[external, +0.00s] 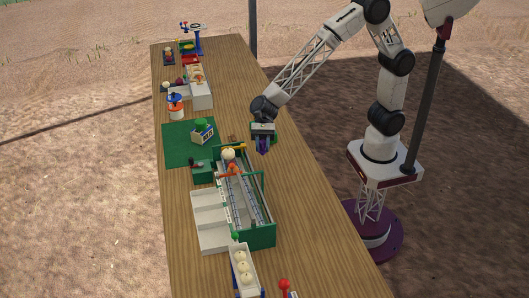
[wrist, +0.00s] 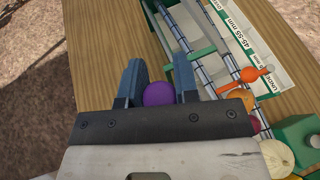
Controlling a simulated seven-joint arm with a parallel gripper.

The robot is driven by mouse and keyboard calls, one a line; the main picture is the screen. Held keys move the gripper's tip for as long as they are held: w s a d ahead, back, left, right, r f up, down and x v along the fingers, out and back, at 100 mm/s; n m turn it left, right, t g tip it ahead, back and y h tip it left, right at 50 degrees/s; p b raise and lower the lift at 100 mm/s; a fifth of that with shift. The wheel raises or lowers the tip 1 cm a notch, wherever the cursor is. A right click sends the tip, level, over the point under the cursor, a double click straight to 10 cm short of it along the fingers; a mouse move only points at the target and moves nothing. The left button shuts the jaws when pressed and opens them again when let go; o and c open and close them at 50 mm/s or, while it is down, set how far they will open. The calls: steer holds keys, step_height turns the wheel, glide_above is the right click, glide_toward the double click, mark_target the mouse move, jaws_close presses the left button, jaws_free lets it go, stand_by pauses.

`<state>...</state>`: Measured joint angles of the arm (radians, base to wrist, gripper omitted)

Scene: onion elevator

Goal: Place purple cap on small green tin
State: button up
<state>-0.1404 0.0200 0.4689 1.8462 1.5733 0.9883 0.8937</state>
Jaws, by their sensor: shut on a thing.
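My gripper (external: 262,145) is above the wooden table at the right of the green mat. In the wrist view my gripper (wrist: 158,70) has its two blue fingers on either side of a round purple cap (wrist: 158,94), and is shut on it. The cap is small and only partly seen in the external view.
A green-framed sorting rack with rails (external: 262,234) stands in front, with onions and an orange item at its top end. White trays (external: 208,222) lie beside it. A green mat (external: 176,150) lies left. More containers stand at the table's far end.

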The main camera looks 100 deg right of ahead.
steer(key=w+d+m+t+h, duration=0.2)
steer(key=w+d+m+t, duration=0.1)
steer(key=d, duration=1.9)
steer(key=w+d+m+t+h, duration=0.1)
steer(key=w+d+m+t, duration=0.15)
steer(key=d, duration=1.95)
steer(key=f, duration=0.5)
steer(key=shift+s+a, duration=0.15)
steer(key=shift+a, duration=0.15)
glide_above(198, 123)
steer(key=shift+s+d+f, duration=0.15)
steer(key=shift+d+f, duration=0.05)
steer(key=shift+f, duration=0.6)
steer(key=shift+f+h, duration=0.1)
steer(key=shift+h, duration=0.2)
steer(key=shift+f, duration=1.65)
